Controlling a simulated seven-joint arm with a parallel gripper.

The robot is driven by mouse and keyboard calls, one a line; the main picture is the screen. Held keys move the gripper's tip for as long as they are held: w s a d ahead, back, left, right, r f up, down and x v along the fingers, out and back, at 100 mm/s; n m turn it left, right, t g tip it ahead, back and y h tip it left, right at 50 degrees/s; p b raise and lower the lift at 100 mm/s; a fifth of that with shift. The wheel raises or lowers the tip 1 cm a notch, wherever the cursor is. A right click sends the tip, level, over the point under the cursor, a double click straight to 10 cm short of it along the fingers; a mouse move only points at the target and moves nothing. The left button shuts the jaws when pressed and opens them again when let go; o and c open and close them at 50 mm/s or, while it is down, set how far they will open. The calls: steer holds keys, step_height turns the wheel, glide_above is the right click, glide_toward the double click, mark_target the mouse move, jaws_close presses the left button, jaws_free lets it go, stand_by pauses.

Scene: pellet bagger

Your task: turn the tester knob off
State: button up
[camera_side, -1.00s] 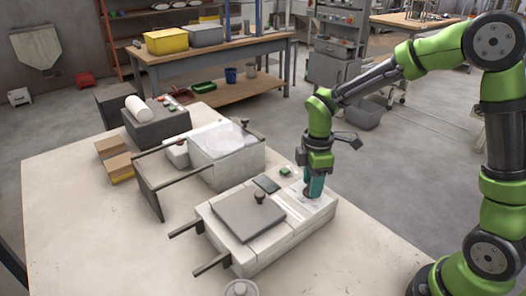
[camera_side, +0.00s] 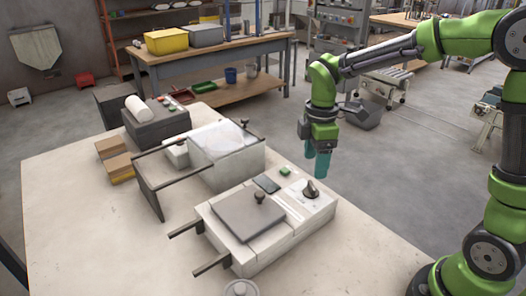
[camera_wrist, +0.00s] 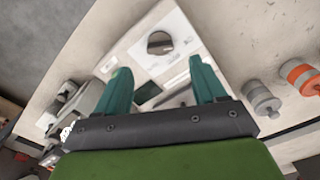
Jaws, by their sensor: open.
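The tester (camera_side: 265,222) is a low pale box on the table, with a grey lid on its left part. Its dark knob (camera_side: 311,189) stands on the right end of the top panel, on a light label plate. The knob also shows in the wrist view (camera_wrist: 160,43), ahead of the fingertips. My gripper (camera_side: 322,175), with teal fingers, is above and slightly right of the knob, clear of it. In the wrist view the fingers (camera_wrist: 160,85) are spread apart with nothing between them. A green button (camera_side: 285,171) and a dark display (camera_side: 267,184) are beside the knob.
A pale bin with a clear bag (camera_side: 226,160) and a dark frame stands behind the tester. A dark box with a white roll (camera_side: 155,122) is farther left. Grey and orange-banded canisters (camera_wrist: 300,76) show at right in the wrist view. The table front is mostly clear.

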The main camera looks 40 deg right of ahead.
step_height(320, 180, up, 10)
stand_by(0.3)
steer(key=shift+f, duration=0.1)
steer(key=s+f+m+t+y, duration=0.1)
steer(key=s+m+t, duration=0.6)
steer(key=s+m, duration=0.7)
steer(key=shift+a+m+y, duration=0.35)
steer(key=shift+m+y, duration=0.15)
steer(key=shift+m, duration=0.7)
steer(key=shift+f, duration=0.1)
